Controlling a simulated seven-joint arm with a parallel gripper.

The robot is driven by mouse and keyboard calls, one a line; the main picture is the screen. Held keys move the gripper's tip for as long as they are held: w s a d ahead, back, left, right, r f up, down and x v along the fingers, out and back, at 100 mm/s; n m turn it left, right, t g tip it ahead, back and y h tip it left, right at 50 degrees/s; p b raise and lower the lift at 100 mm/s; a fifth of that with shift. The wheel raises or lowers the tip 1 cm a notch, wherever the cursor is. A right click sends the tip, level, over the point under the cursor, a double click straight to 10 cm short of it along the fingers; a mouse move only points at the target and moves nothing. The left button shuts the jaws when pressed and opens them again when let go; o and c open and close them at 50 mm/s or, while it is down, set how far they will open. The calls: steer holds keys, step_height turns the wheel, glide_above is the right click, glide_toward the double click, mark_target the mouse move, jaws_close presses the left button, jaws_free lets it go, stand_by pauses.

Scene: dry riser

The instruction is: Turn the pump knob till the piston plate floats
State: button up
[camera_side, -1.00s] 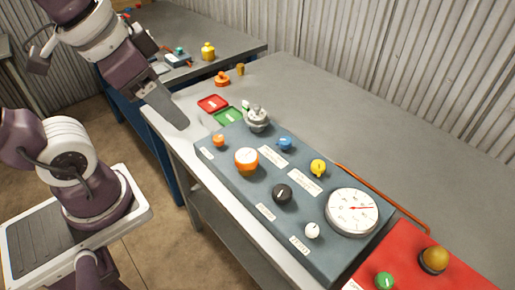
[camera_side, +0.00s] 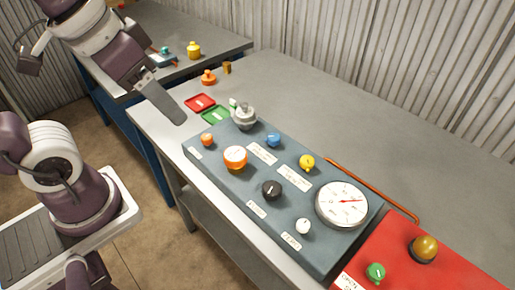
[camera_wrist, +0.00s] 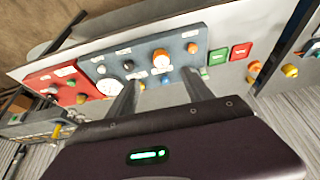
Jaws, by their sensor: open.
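A blue-grey panel (camera_side: 212,171) on the bench carries several knobs with labels too small to read, so I cannot tell which one is the pump knob. They include a large orange knob (camera_side: 235,157), a black knob (camera_side: 271,190), a blue knob (camera_side: 273,140), a yellow knob (camera_side: 307,162), a white knob (camera_side: 303,226) and a small orange knob (camera_side: 207,140). A silver fitting (camera_side: 245,119) stands at the panel's back left; I cannot identify a piston plate. My gripper (camera_side: 178,118) is above the bench's left end, left of the panel. In the wrist view my gripper (camera_wrist: 160,92) is open and empty.
A round gauge (camera_side: 342,204) sits at the panel's right. A red panel (camera_side: 400,268) adjoins it with a green knob (camera_side: 376,272) and an amber dome (camera_side: 425,249). The bench's back right is clear except a copper pipe (camera_side: 375,189).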

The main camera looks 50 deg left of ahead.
steer(key=w+d+f+m+g, duration=0.1)
steer(key=w+d+f, duration=0.1)
steer(key=w, duration=0.2)
steer(key=w+d+f+g, duration=0.1)
steer(key=w+d+f, duration=0.1)
steer(key=w+d, duration=0.15)
steer(key=g, duration=0.3)
glide_above(272, 187)
steer(key=shift+m, duration=0.3)
step_height(272, 187, down, 10)
steer(key=shift+f, duration=0.15)
step_height(272, 187, down, 7)
steer(key=shift+f, duration=0.15)
steer(key=shift+w, duration=0.1)
jaws_close()
steer(key=m, duration=0.2)
steer(key=shift+m, duration=0.3)
jaws_free()
